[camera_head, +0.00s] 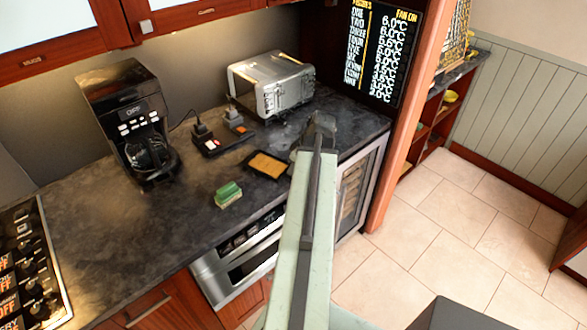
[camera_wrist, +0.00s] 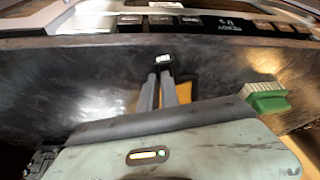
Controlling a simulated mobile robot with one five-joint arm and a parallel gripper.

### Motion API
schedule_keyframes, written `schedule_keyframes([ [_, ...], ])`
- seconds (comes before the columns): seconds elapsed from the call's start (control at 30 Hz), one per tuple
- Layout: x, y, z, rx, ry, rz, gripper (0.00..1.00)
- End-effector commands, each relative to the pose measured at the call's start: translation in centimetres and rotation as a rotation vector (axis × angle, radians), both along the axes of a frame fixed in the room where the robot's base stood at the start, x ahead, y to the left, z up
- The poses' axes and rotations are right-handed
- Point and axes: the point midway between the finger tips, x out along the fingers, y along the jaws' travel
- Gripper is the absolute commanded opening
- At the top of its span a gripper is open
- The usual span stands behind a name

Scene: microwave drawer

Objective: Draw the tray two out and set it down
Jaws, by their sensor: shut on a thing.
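A flat dark tray (camera_head: 268,165) with an orange-yellow bed lies on the counter, left of my arm, in the head view. Its orange bed (camera_wrist: 184,92) shows behind my fingers in the wrist view. My gripper (camera_wrist: 157,77) is shut at a dark end piece with a small white label. This piece appears to be the tray's handle. The label is too small to read, and the exact contact is unclear.
A silver toaster-like appliance (camera_head: 272,84) and a black coffee maker (camera_head: 130,120) stand at the back. A built-in appliance (camera_head: 238,255) is below the counter's front edge.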

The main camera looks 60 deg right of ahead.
Motion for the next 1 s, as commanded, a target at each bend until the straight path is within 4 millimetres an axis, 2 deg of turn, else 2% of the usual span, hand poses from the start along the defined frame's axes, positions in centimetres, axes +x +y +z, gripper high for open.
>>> schedule_keyframes([
  [0.03, 0.0, 0.0, -0.6, 0.0, 0.0, 0.0, 0.0],
  [0.3, 0.0, 0.0, -0.4, 0.0, 0.0, -0.001, 0.0],
  [0.33, 0.0, 0.0, -0.4, 0.0, 0.0, -0.001, 0.14],
  [0.4, 0.0, 0.0, -0.4, 0.0, 0.0, -0.001, 0.31],
  [0.77, -0.2, 0.0, -0.1, -0.001, 0.0, -0.001, 0.31],
  [0.87, -0.5, 0.0, 0.8, 0.0, 0.0, -0.002, 0.31],
  [1.0, -1.2, 0.1, 3.1, 0.001, 0.0, -0.002, 0.31],
])
